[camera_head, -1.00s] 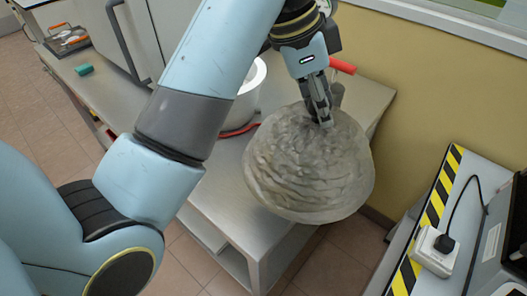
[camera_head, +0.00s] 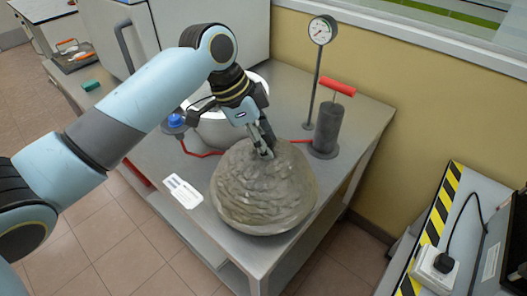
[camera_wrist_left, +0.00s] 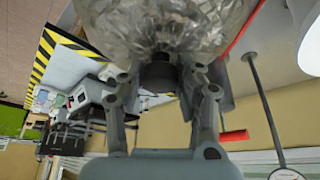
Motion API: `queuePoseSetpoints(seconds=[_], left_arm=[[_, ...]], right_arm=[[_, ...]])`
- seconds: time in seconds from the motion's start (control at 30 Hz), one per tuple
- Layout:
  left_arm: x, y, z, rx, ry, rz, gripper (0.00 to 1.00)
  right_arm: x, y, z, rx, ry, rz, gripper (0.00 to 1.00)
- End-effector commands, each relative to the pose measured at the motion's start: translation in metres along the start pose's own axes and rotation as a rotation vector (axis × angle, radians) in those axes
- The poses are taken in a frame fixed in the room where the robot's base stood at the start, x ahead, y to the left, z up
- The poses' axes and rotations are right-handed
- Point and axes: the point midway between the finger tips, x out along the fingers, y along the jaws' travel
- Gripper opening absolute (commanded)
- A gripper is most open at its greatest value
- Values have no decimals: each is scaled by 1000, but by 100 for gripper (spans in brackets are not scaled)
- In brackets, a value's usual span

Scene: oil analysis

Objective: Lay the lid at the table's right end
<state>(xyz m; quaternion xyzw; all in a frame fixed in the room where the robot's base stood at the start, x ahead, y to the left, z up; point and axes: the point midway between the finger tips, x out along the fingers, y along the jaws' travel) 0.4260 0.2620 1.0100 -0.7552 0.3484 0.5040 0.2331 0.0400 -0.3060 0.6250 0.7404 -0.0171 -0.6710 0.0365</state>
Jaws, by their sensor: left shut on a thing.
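The lid is a grey, rough-looking dome (camera_head: 265,195), over the right, near part of the steel table (camera_head: 288,100). My left gripper (camera_head: 266,150) comes down from above and is shut on the knob at its top. I cannot tell whether the lid's rim touches the table. In the left wrist view, the gripper's fingers (camera_wrist_left: 163,82) close around the dark knob, with the lid (camera_wrist_left: 160,25) beyond them. A white pot (camera_head: 215,128) stands behind the lid, partly hidden by my left arm. My right gripper is not in view.
A grey cylinder with a red handle (camera_head: 327,130) and a dial gauge on a post (camera_head: 322,32) stand behind and right of the lid. A white card (camera_head: 182,191) lies left of it. A striped-edge bench (camera_head: 437,205) stands right across a floor gap.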

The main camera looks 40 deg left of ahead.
Motion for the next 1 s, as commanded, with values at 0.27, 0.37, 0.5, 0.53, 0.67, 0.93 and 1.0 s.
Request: queuePoseSetpoints(seconds=[0.27,0.37,0.5,0.53,0.67,0.93,1.0], left_arm=[[32,0,13,-1,1,1,0],[36,0,14,0,2,-1,0],[36,0,14,1,2,-1,0],[36,0,14,1,2,-1,0],[38,0,15,0,2,-1,0],[38,1,16,0,-1,1,56],[38,1,16,0,-1,1,56]], right_arm=[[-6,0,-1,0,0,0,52],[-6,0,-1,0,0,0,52],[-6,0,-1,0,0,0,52],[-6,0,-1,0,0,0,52],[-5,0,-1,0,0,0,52],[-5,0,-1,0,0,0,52],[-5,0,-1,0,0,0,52]])
